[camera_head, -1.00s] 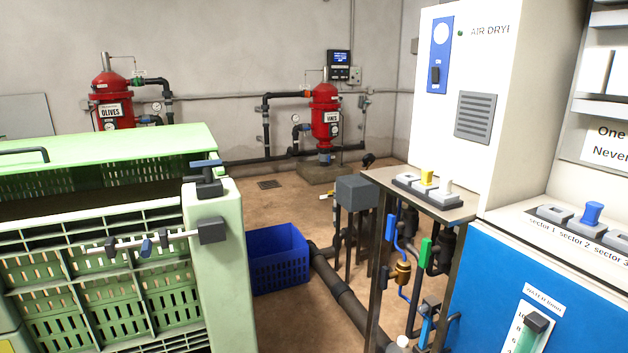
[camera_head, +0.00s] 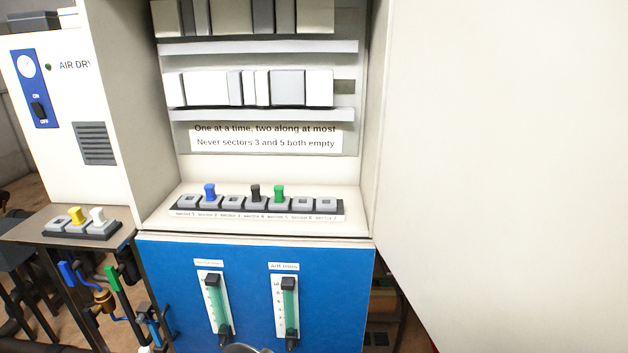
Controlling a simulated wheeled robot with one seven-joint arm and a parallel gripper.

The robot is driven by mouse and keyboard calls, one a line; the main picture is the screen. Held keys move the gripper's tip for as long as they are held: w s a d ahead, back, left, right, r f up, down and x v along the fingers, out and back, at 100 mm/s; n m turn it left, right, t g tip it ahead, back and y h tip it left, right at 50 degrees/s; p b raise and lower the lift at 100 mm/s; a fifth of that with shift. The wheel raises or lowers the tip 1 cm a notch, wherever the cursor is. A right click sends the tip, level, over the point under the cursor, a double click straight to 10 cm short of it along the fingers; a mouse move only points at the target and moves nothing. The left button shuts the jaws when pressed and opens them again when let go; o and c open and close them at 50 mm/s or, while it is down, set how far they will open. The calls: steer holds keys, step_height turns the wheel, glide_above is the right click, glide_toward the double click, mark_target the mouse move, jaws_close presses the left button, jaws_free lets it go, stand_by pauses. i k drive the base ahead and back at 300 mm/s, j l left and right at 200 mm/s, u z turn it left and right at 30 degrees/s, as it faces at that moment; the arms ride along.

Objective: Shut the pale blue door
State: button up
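No door that is clearly pale blue shows. A large off-white panel (camera_head: 500,150) fills the right side of the head view. It stands beside the open-fronted cabinet (camera_head: 368,110) and looks like a door swung open, but its hinge and far edge are not clear. The cabinet's inside shows rails with pale modules (camera_head: 290,88) and a sign (camera_head: 265,137). My gripper is not in view. A small grey rounded piece shows at the bottom edge, and I cannot tell what it is.
Below the cabinet is a blue panel (camera_head: 255,265) with two flow gauges. A strip of sector sockets (camera_head: 256,205) holds blue, black and green plugs. At left are the air dryer (camera_head: 45,120) and a small stand (camera_head: 35,222) with yellow and white plugs.

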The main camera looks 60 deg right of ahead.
mark_target(501, 215)
steer(key=k+j+z, duration=0.15)
steer(key=k+j, duration=0.25)
steer(key=k+j+z, duration=0.15)
steer(key=k+j, duration=0.2)
steer(key=k, duration=0.3)
steer(key=k+l+z, duration=0.1)
steer(key=k+l, duration=0.2)
steer(key=l, duration=0.15)
steer(key=k+l+z, duration=0.15)
steer(key=k+l, duration=0.2)
steer(key=l+z, duration=0.1)
steer(key=l, duration=0.75)
steer(key=j+u, duration=0.1)
steer(key=j, duration=0.5)
steer(key=i+j+u, duration=0.15)
steer(key=j, duration=0.5)
steer(key=k, duration=0.05)
